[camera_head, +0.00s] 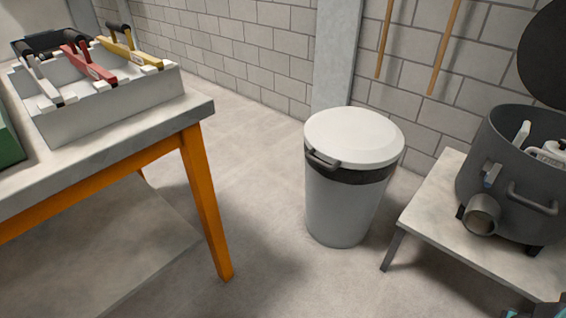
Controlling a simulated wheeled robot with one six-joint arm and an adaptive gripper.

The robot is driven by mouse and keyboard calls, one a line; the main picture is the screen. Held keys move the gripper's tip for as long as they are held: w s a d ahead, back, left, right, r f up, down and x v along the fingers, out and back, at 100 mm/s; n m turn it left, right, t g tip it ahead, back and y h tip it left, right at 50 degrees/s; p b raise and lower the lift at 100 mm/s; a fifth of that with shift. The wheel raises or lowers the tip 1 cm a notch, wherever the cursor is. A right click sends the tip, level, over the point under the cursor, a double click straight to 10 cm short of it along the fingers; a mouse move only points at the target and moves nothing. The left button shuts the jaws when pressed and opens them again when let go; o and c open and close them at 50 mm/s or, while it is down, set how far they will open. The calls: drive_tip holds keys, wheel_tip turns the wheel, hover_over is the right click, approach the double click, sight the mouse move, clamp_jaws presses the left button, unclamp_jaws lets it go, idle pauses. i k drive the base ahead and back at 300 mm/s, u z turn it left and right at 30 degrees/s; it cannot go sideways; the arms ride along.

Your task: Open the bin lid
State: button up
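The bin (338,205) is a light grey, tapered bin with a dark band under its top, standing upright on the floor in the middle of the picture. Its white round lid (355,135) lies flat on top and is shut. A dark handle (322,159) sticks out at the lid's front left edge. The inside of the bin is hidden. My gripper is not recognisable in this view, and nothing touches the bin.
A workbench (205,107) with orange legs and a tool caddy (110,105) stands at left. A low table (428,210) at right bears a dark round pot (500,165) with a raised lid. Floor between is clear. Poles hang on the block wall.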

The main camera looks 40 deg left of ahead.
sight(355, 138)
drive_tip(key=u, duration=1.8)
drive_tip(key=k, duration=1.3)
drive_tip(key=z, duration=0.15)
drive_tip(key=i, duration=0.65)
drive_tip(key=z, duration=1)
drive_tip(key=i, duration=0.65)
drive_tip(key=z, duration=0.1)
